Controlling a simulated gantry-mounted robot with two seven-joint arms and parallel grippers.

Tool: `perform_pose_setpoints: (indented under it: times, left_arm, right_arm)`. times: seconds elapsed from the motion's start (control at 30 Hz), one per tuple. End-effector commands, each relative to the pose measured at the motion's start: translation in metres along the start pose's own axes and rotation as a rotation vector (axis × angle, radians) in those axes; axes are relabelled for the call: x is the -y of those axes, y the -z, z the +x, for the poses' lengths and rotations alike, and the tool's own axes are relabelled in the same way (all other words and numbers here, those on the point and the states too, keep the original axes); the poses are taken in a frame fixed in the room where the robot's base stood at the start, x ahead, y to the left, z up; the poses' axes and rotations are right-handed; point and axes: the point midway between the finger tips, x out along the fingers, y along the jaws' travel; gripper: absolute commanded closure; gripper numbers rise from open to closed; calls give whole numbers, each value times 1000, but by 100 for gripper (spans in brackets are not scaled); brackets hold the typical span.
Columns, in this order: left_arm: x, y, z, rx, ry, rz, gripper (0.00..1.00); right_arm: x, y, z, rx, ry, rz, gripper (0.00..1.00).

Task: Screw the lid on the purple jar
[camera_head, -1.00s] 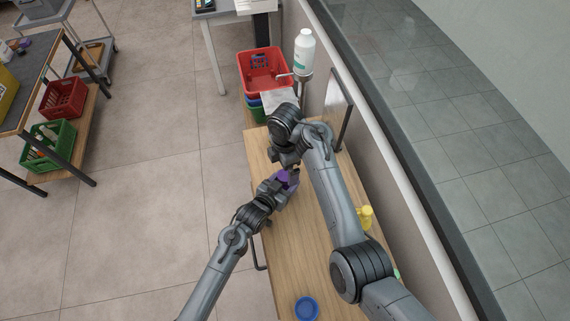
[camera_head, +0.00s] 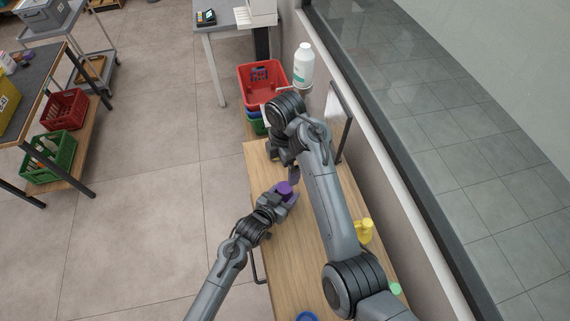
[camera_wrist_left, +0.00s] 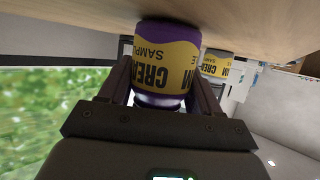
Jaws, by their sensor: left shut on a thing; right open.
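The purple jar (camera_head: 285,189) is between the fingers of my left gripper (camera_head: 282,196), over the wooden counter. In the left wrist view the purple jar (camera_wrist_left: 166,42) has a yellow label with upside-down "CREAM SAMPLE" lettering, and my left gripper (camera_wrist_left: 160,92) is shut on it from both sides. In the head view a round purple top shows on the jar; I cannot tell how the lid is seated. My right gripper (camera_head: 292,174) is open, just beyond and above the jar; its fingers are small and partly hidden by my right arm.
The wooden counter (camera_head: 290,250) has a yellow item (camera_head: 365,231), a green item (camera_head: 395,288) and a blue round item (camera_head: 307,316). A labelled jar (camera_wrist_left: 216,64) stands behind the purple one. A white bottle (camera_head: 303,66) and red basket (camera_head: 263,84) are at the far end.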

Motion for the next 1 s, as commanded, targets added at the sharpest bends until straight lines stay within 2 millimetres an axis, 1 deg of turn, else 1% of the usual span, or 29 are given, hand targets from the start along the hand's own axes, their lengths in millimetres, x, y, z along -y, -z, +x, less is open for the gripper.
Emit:
perform_pose_setpoints:
  times: [0.27, 0.3, 0.47, 0.8, 0.87, 1.0]
  left_arm:
    - [0, 1, 0, -1, 0, 0, 100]
    - [0, 1, 0, -1, 0, 0, 32]
    - [0, 0, 0, -1, 0, 0, 8]
    - [0, 0, -1, 0, 0, 0, 7]
    - [0, 0, -4, 0, 0, 0, 7]
    - [0, 0, -17, 0, 1, 0, 7]
  right_arm:
    - [0, 0, 0, 0, 0, 0, 0]
    - [0, 0, 0, 0, 0, 0, 0]
    - [0, 0, 0, 0, 0, 0, 0]
    - [0, 0, 0, 0, 0, 0, 0]
    - [0, 0, -1, 0, 0, 0, 0]
    - [0, 0, -2, 0, 0, 0, 0]
